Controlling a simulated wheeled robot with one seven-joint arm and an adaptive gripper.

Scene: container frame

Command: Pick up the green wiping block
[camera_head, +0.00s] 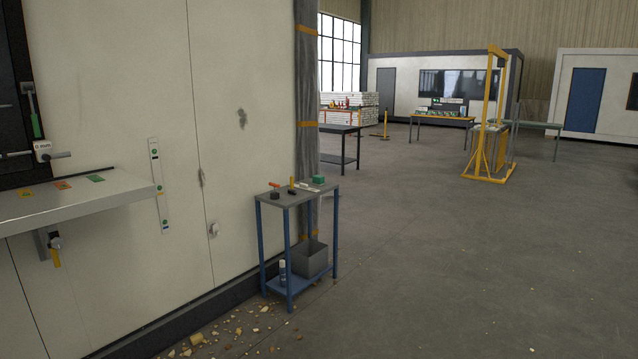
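A small green block (318,179) lies on the grey top (275,201) of a blue-legged trolley table. It sits near the back right corner of that top. At this distance its details are too small to tell. My gripper is not in view.
Other small items share the trolley top: a dark block (275,195) and a yellow-handled tool (292,186). A grey bin (310,258) and a spray can (283,271) stand on its lower shelf. Yellow debris (196,339) litters the floor by the wall. Open floor (450,260) lies right.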

